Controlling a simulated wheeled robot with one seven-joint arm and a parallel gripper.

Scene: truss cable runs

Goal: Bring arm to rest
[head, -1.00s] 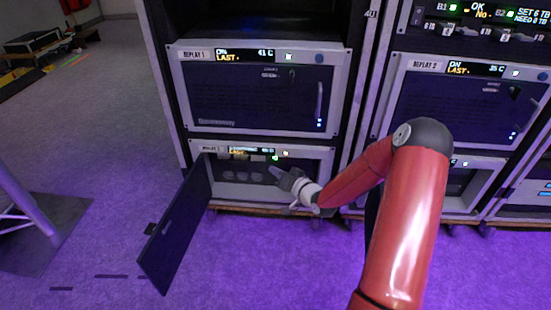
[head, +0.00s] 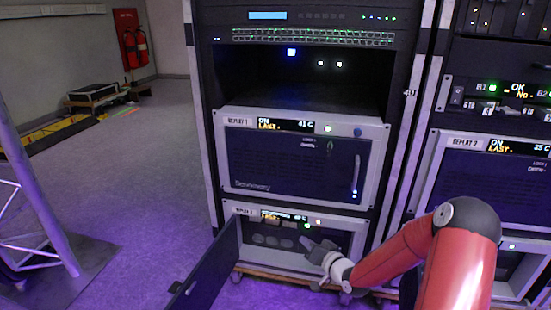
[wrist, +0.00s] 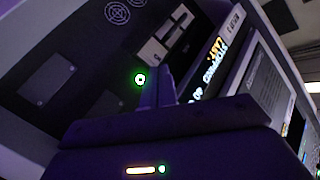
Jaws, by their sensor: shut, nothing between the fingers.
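My gripper (head: 308,243) is at the end of my red arm, in front of the lower rack unit (head: 360,238), whose dark door (head: 207,268) hangs open to the left. The gripper points toward the unit's open bay, to the right of some round shapes inside. In the wrist view the shut fingers (wrist: 163,85) show dark in the middle, with a green ring light (wrist: 140,79) just left of them. I see nothing held. I cannot tell whether the fingertips touch the unit.
The closed REPLAY 1 unit (head: 290,160) sits directly above the open one. Another rack with a REPLAY unit (head: 485,185) stands at the right, close behind my arm. A metal truss stand (head: 40,200) is at the left. The carpet (head: 165,170) between is clear.

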